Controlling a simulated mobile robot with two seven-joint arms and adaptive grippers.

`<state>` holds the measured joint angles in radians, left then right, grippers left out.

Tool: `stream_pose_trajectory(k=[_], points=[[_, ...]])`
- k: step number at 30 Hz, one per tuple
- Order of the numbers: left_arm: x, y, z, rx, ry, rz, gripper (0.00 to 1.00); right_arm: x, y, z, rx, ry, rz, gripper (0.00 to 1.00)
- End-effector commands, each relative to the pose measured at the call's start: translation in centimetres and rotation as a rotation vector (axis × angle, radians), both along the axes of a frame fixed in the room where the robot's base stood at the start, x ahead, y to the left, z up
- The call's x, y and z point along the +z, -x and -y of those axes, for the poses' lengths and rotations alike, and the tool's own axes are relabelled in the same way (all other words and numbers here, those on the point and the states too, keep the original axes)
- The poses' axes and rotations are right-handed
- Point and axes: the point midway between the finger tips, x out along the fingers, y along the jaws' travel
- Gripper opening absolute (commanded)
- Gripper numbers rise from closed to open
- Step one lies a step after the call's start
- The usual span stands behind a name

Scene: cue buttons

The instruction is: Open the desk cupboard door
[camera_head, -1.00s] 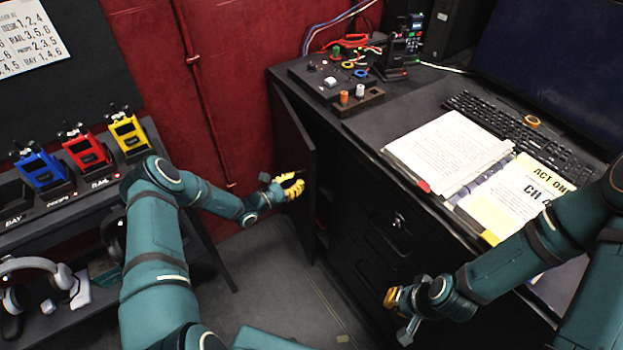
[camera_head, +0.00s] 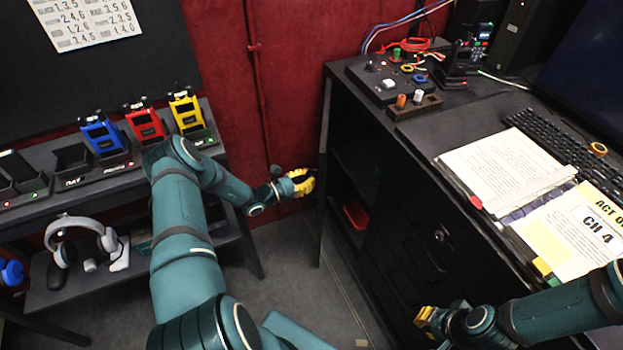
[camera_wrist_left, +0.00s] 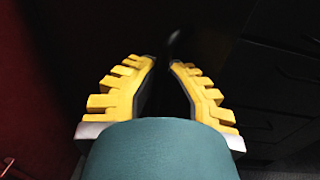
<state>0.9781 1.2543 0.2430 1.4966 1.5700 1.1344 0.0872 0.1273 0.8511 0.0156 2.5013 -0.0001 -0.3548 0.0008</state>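The desk cupboard door (camera_head: 323,180) stands swung out and shows almost edge-on at the desk's left end. The dark cupboard interior (camera_head: 360,165) is exposed, with a red item (camera_head: 355,215) on a shelf. My left gripper (camera_head: 310,180) is at the door's outer, left side. In the left wrist view, its yellow fingers (camera_wrist_left: 163,65) converge with a narrow gap, around what looks like the dark door handle (camera_wrist_left: 173,43); the contact is hard to see. My right gripper (camera_head: 426,318) is low by the desk's drawer front, its fingertips too small to read.
The desk top (camera_head: 430,130) holds a button panel (camera_head: 385,85), an open binder (camera_head: 510,165) and a keyboard (camera_head: 565,150). At left, a shelf unit holds coloured radios (camera_head: 103,135) and headphones (camera_head: 82,238). Grey floor (camera_head: 290,255) is clear between shelf and desk.

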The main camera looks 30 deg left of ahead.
Motion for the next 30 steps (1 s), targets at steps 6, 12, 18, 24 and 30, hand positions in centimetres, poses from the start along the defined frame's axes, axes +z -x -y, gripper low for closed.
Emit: stream_pose_trajectory(k=[6,12,18,24,30], points=[[-0.2,0.2,0.1,-0.003,0.001,-0.005,0.31,0.0,0.0,0.0,0.000,0.000,0.000,0.00],[-0.1,0.1,0.1,-0.002,0.001,-0.003,0.40,0.0,0.0,0.0,0.000,0.000,0.000,0.00],[0.3,0.0,0.0,-0.001,-0.001,-0.001,0.40,0.0,0.0,0.0,0.000,0.000,0.000,0.00],[3.2,0.0,0.0,-0.001,-0.001,0.000,0.40,0.0,0.0,0.0,0.000,0.000,0.000,0.00],[6.9,0.1,0.0,-0.002,-0.002,-0.001,0.40,0.0,0.0,0.0,0.000,0.000,0.000,0.00]])
